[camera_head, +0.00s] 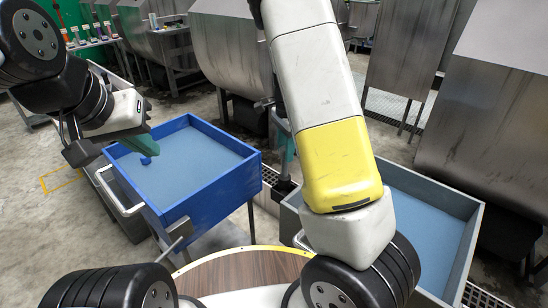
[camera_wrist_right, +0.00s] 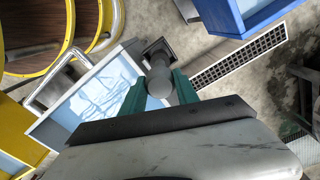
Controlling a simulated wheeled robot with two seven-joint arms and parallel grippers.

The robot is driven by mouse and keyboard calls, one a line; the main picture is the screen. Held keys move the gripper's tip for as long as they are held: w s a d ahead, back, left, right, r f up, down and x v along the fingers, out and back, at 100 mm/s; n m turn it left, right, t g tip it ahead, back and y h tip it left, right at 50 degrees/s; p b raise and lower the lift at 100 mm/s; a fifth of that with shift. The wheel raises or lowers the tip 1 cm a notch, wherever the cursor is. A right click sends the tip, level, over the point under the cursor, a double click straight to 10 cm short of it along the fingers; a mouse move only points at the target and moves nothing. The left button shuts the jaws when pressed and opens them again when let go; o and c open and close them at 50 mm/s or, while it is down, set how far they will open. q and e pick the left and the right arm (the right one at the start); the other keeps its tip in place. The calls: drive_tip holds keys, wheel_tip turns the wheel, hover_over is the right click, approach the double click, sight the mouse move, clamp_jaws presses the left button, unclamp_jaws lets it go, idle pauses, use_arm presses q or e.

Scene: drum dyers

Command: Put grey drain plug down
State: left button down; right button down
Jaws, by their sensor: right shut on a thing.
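The grey drain plug (camera_wrist_right: 157,76) is between the green fingers of my right gripper (camera_wrist_right: 159,92) in the right wrist view, above the floor. The gripper is shut on it. A dark square fitting (camera_wrist_right: 158,50) shows just beyond the plug; I cannot tell whether they touch. In the head view my right arm hides most of that gripper. My left gripper (camera_head: 138,143) hangs over the blue-walled tub, with green fingers near a small blue piece (camera_head: 147,160). Whether it is open or shut is unclear.
The blue-walled tub (camera_head: 215,198) stands left of centre, and a grey-walled tub (camera_head: 462,250) stands at the right. A floor grate (camera_wrist_right: 238,52) runs beside the dark fitting. Large metal drums (camera_head: 222,45) line the back. Some concrete floor is clear at the left.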

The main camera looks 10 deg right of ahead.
sight(285, 163)
drive_tip(key=shift+f, duration=2.85)
drive_tip(key=c, duration=0.9)
unclamp_jaws()
